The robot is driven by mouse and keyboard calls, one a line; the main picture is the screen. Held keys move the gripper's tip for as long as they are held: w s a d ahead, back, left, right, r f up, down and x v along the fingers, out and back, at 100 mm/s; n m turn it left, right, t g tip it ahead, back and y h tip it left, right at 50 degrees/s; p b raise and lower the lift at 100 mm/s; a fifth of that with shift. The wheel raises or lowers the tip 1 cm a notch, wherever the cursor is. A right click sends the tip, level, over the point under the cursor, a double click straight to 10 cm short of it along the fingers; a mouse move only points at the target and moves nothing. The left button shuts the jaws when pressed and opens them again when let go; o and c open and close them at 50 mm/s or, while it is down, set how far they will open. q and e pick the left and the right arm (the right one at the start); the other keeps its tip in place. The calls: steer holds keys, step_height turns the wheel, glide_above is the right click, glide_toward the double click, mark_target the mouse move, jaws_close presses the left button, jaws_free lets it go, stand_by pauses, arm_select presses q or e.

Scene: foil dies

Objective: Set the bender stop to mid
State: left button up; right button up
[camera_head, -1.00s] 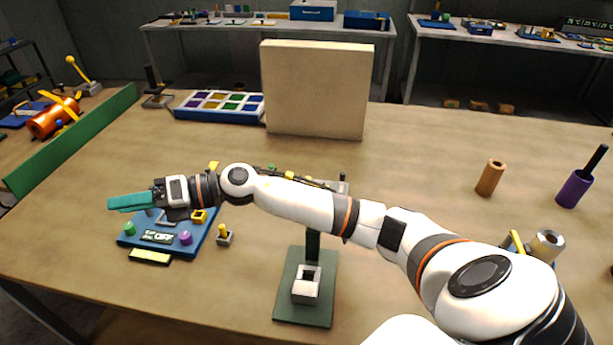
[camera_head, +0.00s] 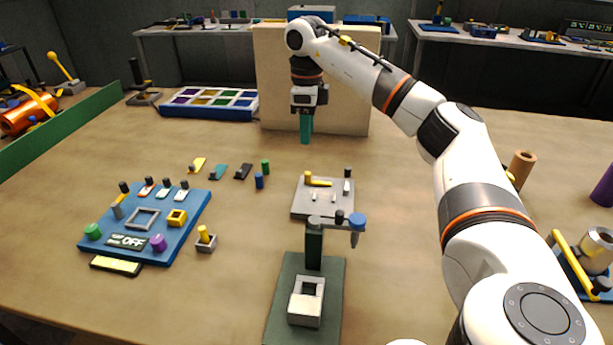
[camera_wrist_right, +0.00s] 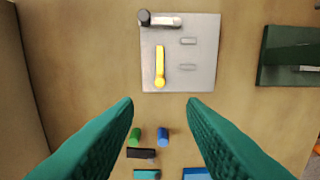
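The bender appears to be the light grey plate (camera_head: 308,209) mid-table. It carries a yellow lever (camera_head: 320,183), small grey pegs and a grey bar (camera_head: 346,187) with a black knob (camera_head: 347,173). I cannot tell which part is the stop. In the right wrist view the plate (camera_wrist_right: 205,75) is at the top centre, with the yellow lever (camera_wrist_right: 160,63) and the black-knobbed bar (camera_wrist_right: 166,21). My right gripper (camera_head: 305,142) points down with teal fingers, beyond the plate and apart from it. Its fingers (camera_wrist_right: 160,110) are spread and empty. My left gripper is out of view.
A beige block (camera_head: 345,105) stands behind my right gripper. A green press (camera_head: 314,245) stands in front of the plate. A blue panel (camera_head: 190,215) with knobs and switches lies left.

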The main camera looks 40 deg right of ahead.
mark_target(307, 173)
step_height(307, 173, down, 12)
steer(key=shift+d+r, duration=0.1)
steer(key=shift+r, duration=0.15)
jaws_close()
